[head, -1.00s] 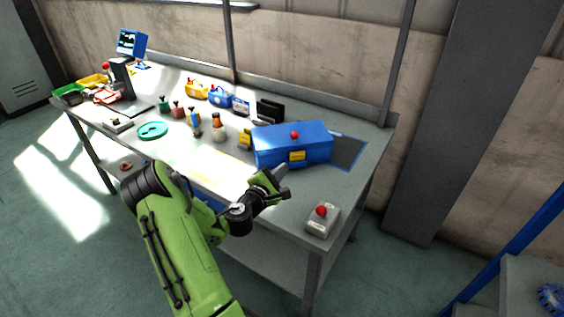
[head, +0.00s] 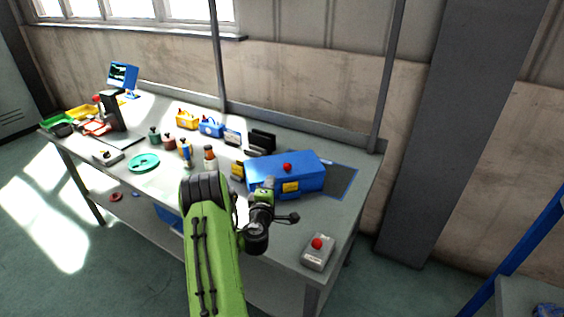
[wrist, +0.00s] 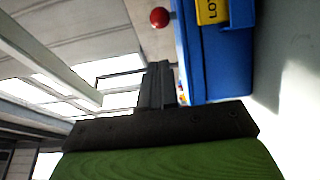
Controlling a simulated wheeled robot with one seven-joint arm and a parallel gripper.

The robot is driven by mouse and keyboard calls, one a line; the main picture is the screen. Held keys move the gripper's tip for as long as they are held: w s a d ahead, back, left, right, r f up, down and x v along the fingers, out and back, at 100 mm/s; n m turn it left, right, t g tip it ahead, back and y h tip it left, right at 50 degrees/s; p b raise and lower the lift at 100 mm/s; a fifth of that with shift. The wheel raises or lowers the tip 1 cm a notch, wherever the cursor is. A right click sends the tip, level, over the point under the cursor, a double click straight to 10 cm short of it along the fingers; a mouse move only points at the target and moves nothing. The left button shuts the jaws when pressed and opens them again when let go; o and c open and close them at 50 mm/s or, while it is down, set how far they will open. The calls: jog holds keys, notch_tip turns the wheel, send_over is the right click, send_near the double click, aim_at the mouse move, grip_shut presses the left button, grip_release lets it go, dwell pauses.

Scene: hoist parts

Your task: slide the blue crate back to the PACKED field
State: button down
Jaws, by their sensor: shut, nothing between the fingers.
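The blue crate (head: 310,180) stands on the bench with a red knob on its lid and a yellow label on its front. A dark field outlined in blue (head: 343,181), likely the PACKED field, shows at its right; the crate hides part of it, and no lettering is readable. My gripper (head: 269,184) is at the front left of the crate. In the wrist view, the fingers (wrist: 157,85) are together and empty, close beside the crate (wrist: 225,65) near its top edge. I cannot tell whether they touch it.
A grey box with a red button (head: 318,251) sits at the bench's front right corner. Bottles (head: 186,152), a teal ring (head: 144,163) and small yellow and blue carriers (head: 211,127) stand left of the crate. An upright post (head: 388,80) rises behind the bench.

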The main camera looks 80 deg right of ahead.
aim_at(284, 167)
jog(key=s+d+p, duration=0.1)
jog(key=p, duration=0.2)
jog(key=s+d+p, duration=0.1)
jog(key=d+p, duration=0.1)
jog(key=p, duration=0.2)
jog(key=s+d+p, duration=0.1)
jog(key=d+p, duration=0.1)
jog(key=p, duration=0.2)
jog(key=shift+d, duration=0.2)
jog(key=shift+s+d, duration=0.1)
